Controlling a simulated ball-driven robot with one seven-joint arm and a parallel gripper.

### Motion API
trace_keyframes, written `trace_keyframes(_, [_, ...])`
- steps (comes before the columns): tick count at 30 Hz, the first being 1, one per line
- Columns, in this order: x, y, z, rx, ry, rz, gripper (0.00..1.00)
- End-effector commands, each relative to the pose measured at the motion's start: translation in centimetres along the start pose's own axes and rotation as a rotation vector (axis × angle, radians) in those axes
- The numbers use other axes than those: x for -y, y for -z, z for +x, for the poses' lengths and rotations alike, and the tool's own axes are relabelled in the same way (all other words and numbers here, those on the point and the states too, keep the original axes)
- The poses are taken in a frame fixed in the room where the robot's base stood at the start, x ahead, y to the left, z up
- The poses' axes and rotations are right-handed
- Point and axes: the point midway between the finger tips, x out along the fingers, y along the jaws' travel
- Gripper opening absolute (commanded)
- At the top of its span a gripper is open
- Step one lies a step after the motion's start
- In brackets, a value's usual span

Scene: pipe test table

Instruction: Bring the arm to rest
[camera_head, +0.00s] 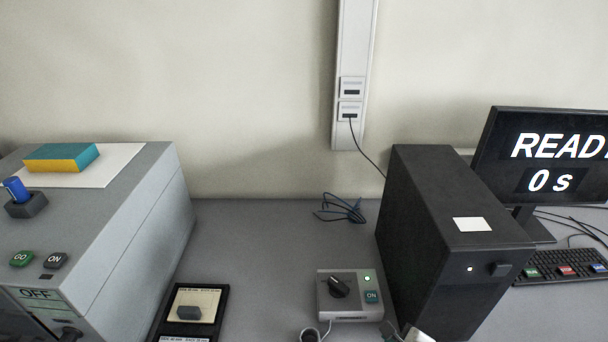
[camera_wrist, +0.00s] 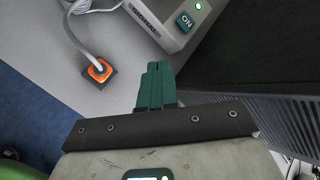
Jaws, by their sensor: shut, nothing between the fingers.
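My gripper (camera_wrist: 156,82) shows in the wrist view with its teal fingers together and nothing between them. It points over the grey table (camera_wrist: 120,110), near the gap between a grey control box (camera_wrist: 160,20) and a black computer case (camera_wrist: 245,60). The fingers appear apart from both. In the head view I cannot make out the gripper clearly; a small pale shape at the bottom edge, in front of the case, may be part of my arm.
The control box (camera_head: 350,310) has a knob and a lit green lamp. The black case (camera_head: 450,240) stands right of it, before a monitor (camera_head: 545,155) reading "READ" and "0 s". A grey machine (camera_head: 150,230) stands left. An orange-lit square with a cable (camera_wrist: 100,70) lies near my fingers.

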Motion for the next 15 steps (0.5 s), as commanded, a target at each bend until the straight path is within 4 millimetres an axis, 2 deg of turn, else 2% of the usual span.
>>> trace_keyframes(8, [-1.2,1.4,-0.9,-0.034,-0.037,-0.152,0.00])
trace_keyframes(15, [-3.0,3.4,-2.5,-0.075,-0.101,-0.377,0.00])
